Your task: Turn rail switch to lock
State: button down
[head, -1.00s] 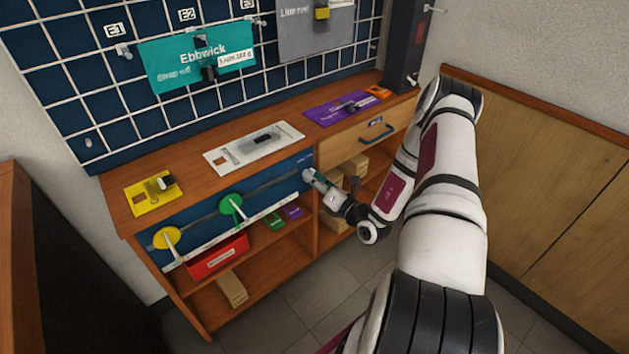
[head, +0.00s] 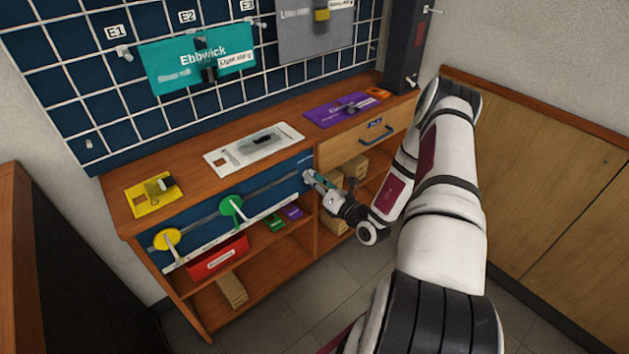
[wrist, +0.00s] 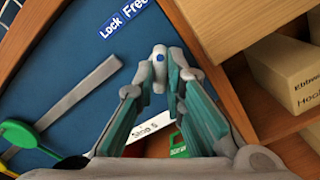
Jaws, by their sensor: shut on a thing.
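The rail switch (head: 307,174) is a small grey knob at the right end of the long blue panel (head: 277,196) on the workbench front. In the wrist view the switch (wrist: 160,54) shows as a grey tip with a blue dot, between my fingers. My gripper (head: 313,178) is shut on it; the teal-lined fingers of my gripper (wrist: 160,82) close around it. A blue label with the words Lock and Free (wrist: 123,16) sits just above and left of the switch. My fingers hide the switch's lower part, and I cannot tell which word it points to.
Left along the panel are a green disc (head: 229,207) and a yellow disc (head: 165,239) with white levers. A drawer (head: 350,148) and shelf boxes (head: 350,168) are close on the right. The floor in front is clear.

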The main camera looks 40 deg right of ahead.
jog(key=shift+n+p, duration=0.85)
jog(key=shift+n, duration=7.25)
jog(key=c, duration=1.7)
grip_release()
jog(key=shift+o, duration=0.2)
jog(key=shift+s, duration=0.1)
jog(key=s, duration=1.2)
jog(key=shift+d, duration=0.2)
